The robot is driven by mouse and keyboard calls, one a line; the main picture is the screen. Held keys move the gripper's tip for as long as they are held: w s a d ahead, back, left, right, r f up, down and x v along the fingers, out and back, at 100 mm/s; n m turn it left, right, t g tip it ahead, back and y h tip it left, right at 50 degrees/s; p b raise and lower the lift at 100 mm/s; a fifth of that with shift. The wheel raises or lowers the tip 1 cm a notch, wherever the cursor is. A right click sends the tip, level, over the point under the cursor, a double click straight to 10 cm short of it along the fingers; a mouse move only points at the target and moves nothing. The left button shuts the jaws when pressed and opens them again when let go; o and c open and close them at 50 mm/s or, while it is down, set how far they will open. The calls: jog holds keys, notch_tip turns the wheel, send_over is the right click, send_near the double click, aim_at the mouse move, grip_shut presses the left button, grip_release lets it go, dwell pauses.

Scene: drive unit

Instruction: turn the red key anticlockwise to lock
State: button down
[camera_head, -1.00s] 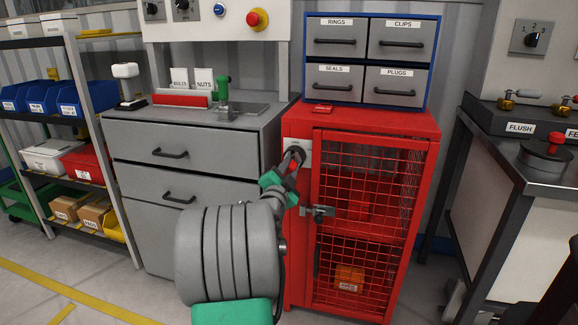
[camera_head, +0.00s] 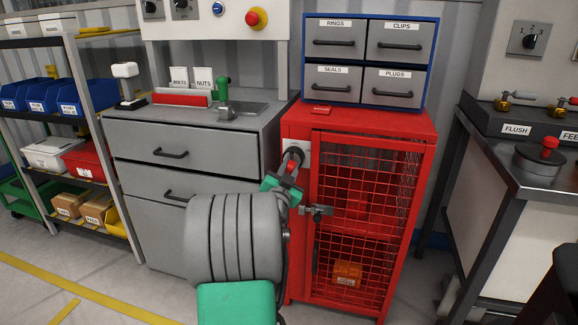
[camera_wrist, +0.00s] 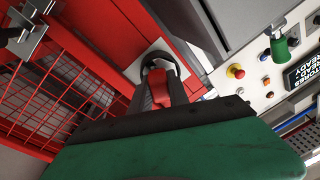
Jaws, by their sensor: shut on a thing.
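The red key (camera_wrist: 160,88) sits in a dark round lock on a pale plate (camera_wrist: 148,62) in the wrist view. The plate also shows in the head view (camera_head: 303,148) on the upper left of the red cabinet (camera_head: 372,122). My gripper (camera_head: 292,167) is at the lock and shut on the key. In the wrist view my gripper (camera_wrist: 157,100) covers the lower part of the key. My gripper is tilted in the head view. The head view shows little of the key, and I cannot tell its exact angle there.
A metal latch (camera_head: 316,210) sits just below and right of my gripper on the mesh door (camera_head: 368,185). The grey drawer unit (camera_head: 185,137) stands close on the left. A blue-framed drawer box (camera_head: 365,18) stands on the cabinet. Floor is clear at front left.

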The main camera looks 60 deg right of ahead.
jog(key=shift+r+n+p, duration=0.25)
jog(key=shift+n+p, duration=0.95)
jog(key=shift+n, duration=0.2)
jog(key=shift+f+n, duration=0.15)
jog(key=shift+n, duration=0.25)
jog(key=shift+p, duration=0.35)
jog(key=shift+s+n+y+p, duration=0.1)
jog(key=shift+n+y+p, duration=0.2)
jog(key=shift+n+p, duration=0.95)
jog(key=shift+n, duration=0.35)
jog(key=c, duration=1.2)
grip_release()
jog(key=shift+o, duration=0.2)
